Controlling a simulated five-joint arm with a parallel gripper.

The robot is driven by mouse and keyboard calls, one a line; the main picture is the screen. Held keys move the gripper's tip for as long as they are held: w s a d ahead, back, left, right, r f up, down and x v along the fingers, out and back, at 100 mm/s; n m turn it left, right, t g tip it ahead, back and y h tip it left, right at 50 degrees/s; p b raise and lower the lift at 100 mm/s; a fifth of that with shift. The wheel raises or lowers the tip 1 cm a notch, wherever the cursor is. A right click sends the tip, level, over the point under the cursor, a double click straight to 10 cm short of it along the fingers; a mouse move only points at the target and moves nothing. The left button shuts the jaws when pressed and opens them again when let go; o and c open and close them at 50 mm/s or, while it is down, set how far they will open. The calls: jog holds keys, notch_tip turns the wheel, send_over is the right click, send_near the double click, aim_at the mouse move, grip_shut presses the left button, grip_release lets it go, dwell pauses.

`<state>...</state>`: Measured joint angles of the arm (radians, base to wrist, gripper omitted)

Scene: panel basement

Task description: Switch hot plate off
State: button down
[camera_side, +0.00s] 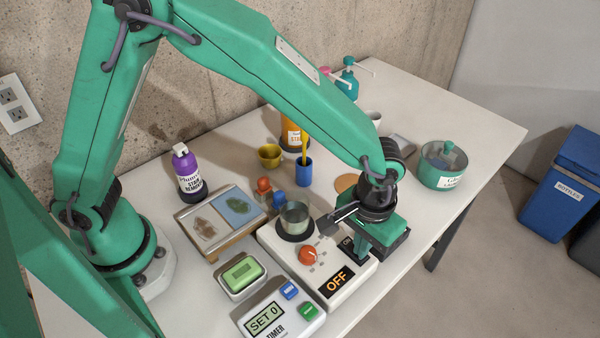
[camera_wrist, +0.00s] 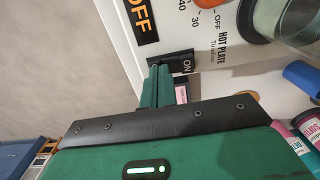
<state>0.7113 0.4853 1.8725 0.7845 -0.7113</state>
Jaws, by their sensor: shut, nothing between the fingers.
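The white hot plate (camera_side: 290,262) stands near the table's front edge, with an orange knob (camera_side: 307,254) on its panel. Its display (camera_side: 337,281) reads OFF, and the display also shows in the wrist view (camera_wrist: 142,15). A black rocker switch (camera_wrist: 182,61) marked ON lies at my fingertips in the wrist view. My gripper (camera_wrist: 157,72) is shut and empty, its green fingers pointing at the switch; I cannot tell if they touch it. In the side view my gripper (camera_side: 357,250) is at the panel's right end and partly hides the switch.
A glass beaker (camera_side: 295,216) stands on the round heating plate. A timer (camera_side: 268,318) and a green-topped box (camera_side: 241,273) are at the front left. A blue cup (camera_side: 303,172) and small bottles stand behind.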

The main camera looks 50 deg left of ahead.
notch_tip(320, 180, up, 7)
dwell(1.1)
jog(key=s+a+r+t+h, duration=0.1)
jog(key=a+r, duration=0.4)
jog(key=a, duration=0.3)
jog(key=s+a+r+t, duration=0.1)
jog(key=a+r, duration=0.4)
jog(key=a, duration=0.3)
jog(key=s+a+r+t+y, duration=0.1)
jog(key=s+a+r+t, duration=0.1)
jog(key=s+a, duration=0.7)
jog(key=shift+s+a+r+t, duration=0.15)
jog(key=shift+a+t, duration=0.65)
jog(key=shift+a, duration=1.2)
